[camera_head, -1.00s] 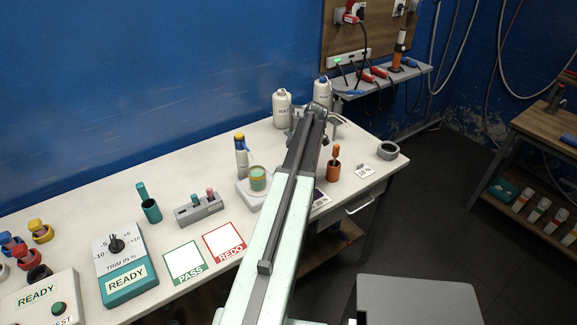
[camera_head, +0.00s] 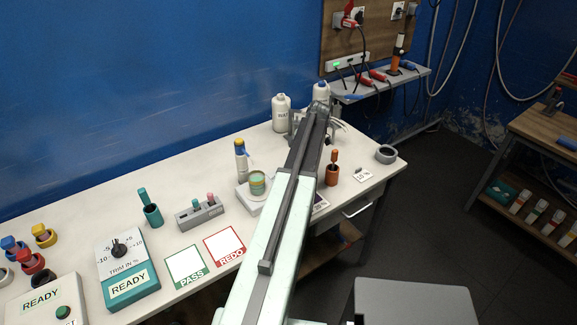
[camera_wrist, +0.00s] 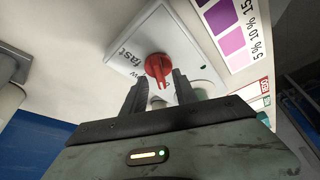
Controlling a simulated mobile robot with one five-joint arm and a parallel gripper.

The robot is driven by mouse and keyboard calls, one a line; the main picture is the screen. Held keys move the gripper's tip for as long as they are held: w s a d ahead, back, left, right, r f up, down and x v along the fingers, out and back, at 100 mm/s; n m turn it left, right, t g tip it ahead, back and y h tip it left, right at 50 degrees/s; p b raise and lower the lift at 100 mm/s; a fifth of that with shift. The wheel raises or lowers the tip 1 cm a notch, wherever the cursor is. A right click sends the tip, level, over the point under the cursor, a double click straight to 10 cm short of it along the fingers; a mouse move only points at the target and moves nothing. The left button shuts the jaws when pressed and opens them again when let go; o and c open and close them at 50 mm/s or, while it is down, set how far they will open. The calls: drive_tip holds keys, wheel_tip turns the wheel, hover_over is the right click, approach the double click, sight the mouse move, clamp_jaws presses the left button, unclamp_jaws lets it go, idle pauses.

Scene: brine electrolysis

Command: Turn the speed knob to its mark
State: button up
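The red speed knob (camera_wrist: 158,66) sits on a white box (camera_wrist: 143,36) in the wrist view, with "fast" and part of another word printed beside it. My gripper (camera_wrist: 159,78) is open, its two dark fingers on either side of the knob's near part. A gap shows between the fingers and the knob, and I cannot tell whether either touches. No clear mark for the knob is visible. In the head view my arm hides the knob and its box, and the gripper end (camera_head: 318,112) is near the far back of the table.
A purple colour chart (camera_wrist: 232,40) lies beside the box. On the table (camera_head: 75,210) stand white bottles (camera_head: 280,114), an orange holder (camera_head: 332,175), a grey ring (camera_head: 386,154), a scale (camera_head: 246,194) and a teal trim box (camera_head: 130,290). A wall shelf (camera_head: 385,83) is beyond.

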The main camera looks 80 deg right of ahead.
drive_tip(key=p+v, duration=0.3)
drive_tip(key=v, duration=0.2)
drive_tip(key=shift+s+r, duration=0.1)
